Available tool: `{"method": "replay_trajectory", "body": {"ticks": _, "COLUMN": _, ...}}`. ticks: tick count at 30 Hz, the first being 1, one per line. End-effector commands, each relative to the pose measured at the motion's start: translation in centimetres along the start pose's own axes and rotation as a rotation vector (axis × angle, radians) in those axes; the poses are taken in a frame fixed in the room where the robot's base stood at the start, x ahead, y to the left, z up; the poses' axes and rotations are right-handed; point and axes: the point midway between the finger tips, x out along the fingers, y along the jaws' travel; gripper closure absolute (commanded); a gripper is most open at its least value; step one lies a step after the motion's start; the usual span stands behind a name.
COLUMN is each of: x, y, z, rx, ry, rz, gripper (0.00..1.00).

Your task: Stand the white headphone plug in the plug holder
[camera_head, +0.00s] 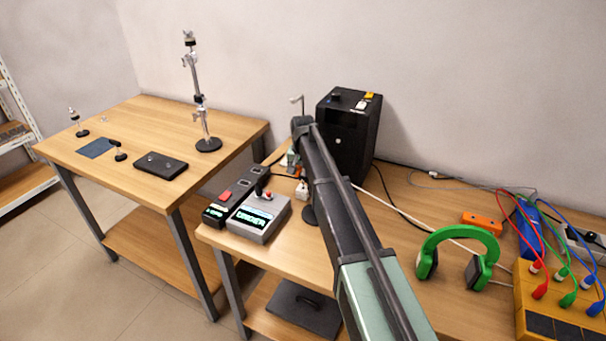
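Green headphones (484,238) stand on the right table. A white cable (440,236) runs from near them to the left and passes behind my arm. A small white piece (302,189) shows just left of my arm; I cannot tell whether it is the headphone plug or part of the holder. My gripper (291,163) is at the arm's far end, beside the black box and above the back of the table. It is small and partly hidden by the arm, so its fingers and any held thing cannot be made out. The plug holder cannot be clearly identified.
A tall black box (347,138) stands close right of my gripper. A grey device with a lit screen (259,217) is at the table's left front. An orange block (481,223) and a yellow patch box (550,300) with colored leads are right. A left table (125,125) holds stands.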

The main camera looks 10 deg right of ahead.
Motion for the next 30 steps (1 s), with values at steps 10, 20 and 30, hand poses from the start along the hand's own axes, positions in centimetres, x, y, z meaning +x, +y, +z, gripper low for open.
{"method": "replay_trajectory", "body": {"ticks": 10, "x": 0.0, "y": 0.0, "z": 0.0, "rx": 0.0, "ry": 0.0, "rz": 0.0, "gripper": 1.0}}
{"method": "replay_trajectory", "body": {"ticks": 20, "x": 0.0, "y": 0.0, "z": 0.0, "rx": 0.0, "ry": 0.0, "rz": 0.0, "gripper": 1.0}}
{"method": "replay_trajectory", "body": {"ticks": 30, "x": 0.61, "y": 0.0, "z": 0.0, "rx": 0.0, "ry": 0.0, "rz": 0.0, "gripper": 1.0}}
